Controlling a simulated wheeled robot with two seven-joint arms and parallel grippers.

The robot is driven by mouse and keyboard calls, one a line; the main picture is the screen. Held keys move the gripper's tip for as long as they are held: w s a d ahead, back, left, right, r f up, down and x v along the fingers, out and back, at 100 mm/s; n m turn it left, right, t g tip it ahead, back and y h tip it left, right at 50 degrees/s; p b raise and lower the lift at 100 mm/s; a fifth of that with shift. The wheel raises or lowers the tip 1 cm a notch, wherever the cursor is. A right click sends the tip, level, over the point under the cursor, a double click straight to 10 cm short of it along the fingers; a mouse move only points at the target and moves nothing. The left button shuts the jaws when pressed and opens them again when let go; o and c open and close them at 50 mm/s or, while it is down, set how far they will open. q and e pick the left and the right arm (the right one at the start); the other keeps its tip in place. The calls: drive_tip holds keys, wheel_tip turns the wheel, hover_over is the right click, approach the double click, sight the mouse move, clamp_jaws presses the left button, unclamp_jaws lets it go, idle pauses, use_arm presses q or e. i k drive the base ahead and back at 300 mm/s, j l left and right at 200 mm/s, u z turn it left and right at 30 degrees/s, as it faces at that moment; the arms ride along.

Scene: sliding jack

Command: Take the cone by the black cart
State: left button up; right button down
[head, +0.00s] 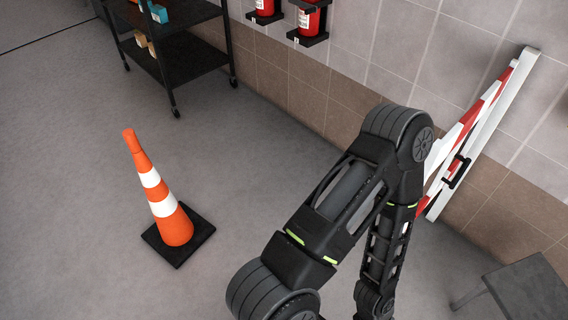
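An orange cone (172,222) with two white bands and a square black base stands upright on the grey floor, left of centre in the head view. The black cart (184,52) stands behind it at the upper left, against the wall, with small items on its shelves. One of my arms, bent at the elbow, fills the lower middle and right of the view. Its gripper is out of view, and nothing of mine touches the cone. My other gripper does not show either.
Two red fire extinguishers (308,20) hang in black holders on the tiled wall. A red-and-white striped barrier (462,130) leans against the wall at right. A dark grey stool or table (528,290) stands at lower right. The floor around the cone is clear.

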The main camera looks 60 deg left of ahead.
sight(178, 231)
drive_tip(key=u, duration=3.2)
